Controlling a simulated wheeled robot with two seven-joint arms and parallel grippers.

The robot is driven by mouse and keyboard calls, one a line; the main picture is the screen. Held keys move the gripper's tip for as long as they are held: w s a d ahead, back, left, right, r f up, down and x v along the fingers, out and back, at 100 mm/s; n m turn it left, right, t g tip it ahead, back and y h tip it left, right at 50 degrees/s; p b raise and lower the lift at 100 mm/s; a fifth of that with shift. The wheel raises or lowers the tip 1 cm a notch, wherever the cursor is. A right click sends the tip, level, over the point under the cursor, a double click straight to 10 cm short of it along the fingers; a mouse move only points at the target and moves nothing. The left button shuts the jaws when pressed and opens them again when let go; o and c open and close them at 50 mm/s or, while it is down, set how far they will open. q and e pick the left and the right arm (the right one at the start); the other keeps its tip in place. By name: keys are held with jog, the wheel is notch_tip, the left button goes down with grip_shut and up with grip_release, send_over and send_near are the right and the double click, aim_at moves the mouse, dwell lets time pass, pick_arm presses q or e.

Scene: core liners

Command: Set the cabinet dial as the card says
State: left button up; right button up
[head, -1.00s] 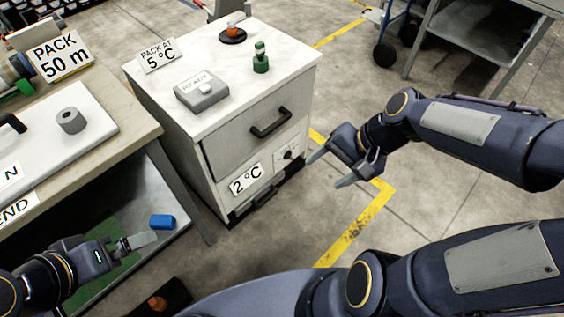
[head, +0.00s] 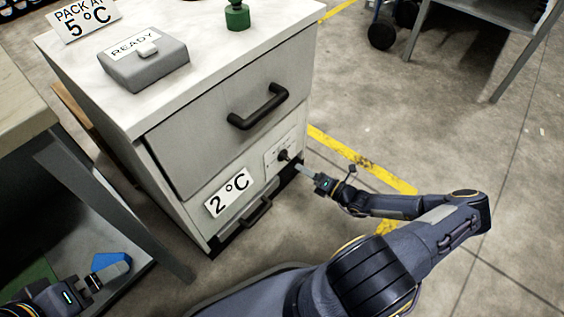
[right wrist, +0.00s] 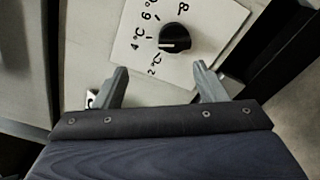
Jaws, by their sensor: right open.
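The cabinet (head: 225,110) stands left of centre in the head view. Its card (head: 84,17) on top reads "PACK AT 5 °C". The black dial (right wrist: 174,38) is on a white scale plate (right wrist: 125,62) marked 2, 4, 6 and 8 °C. Its pale mark points left, about between 2 and 4; the exact setting is hard to tell. My right gripper (right wrist: 160,76) is open and empty, facing the dial, its fingertips just short of it. In the head view, it (head: 301,167) is at the plate's right side. My left gripper (head: 112,274) is at lower left; its jaws are unclear.
A "2 °C" label (head: 229,194) is on the cabinet front, below a drawer handle (head: 258,107). A grey box marked READY (head: 145,65) and a green object (head: 237,16) stand on top. A blue block (head: 108,261) lies by my left gripper. Floor right of the cabinet is open.

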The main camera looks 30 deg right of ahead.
aim_at(288, 160)
jog(key=shift+m+t+h, duration=0.3)
jog(key=shift+m+h, duration=0.1)
jog(key=shift+m, duration=0.4)
jog(key=w+b, duration=0.1)
jog(key=w, duration=0.1)
jog(key=w+a+f, duration=0.1)
jog(key=w, duration=0.1)
jog(key=w+f+b, duration=0.1)
jog(key=w, duration=0.1)
jog(key=shift+w+a+b, duration=0.25)
jog(key=shift+a+b, duration=0.05)
jog(key=shift+a, duration=0.05)
jog(key=shift+w+a+r, duration=0.1)
jog(key=shift+w+a, duration=0.15)
jog(key=shift+w, duration=0.3)
pick_arm(q)
jog(key=f, duration=0.3)
jog(key=shift+w+f, duration=0.2)
jog(key=shift+f, duration=0.05)
pick_arm(e)
jog(key=c, duration=1)
pick_arm(q)
jog(key=shift+r, duration=0.15)
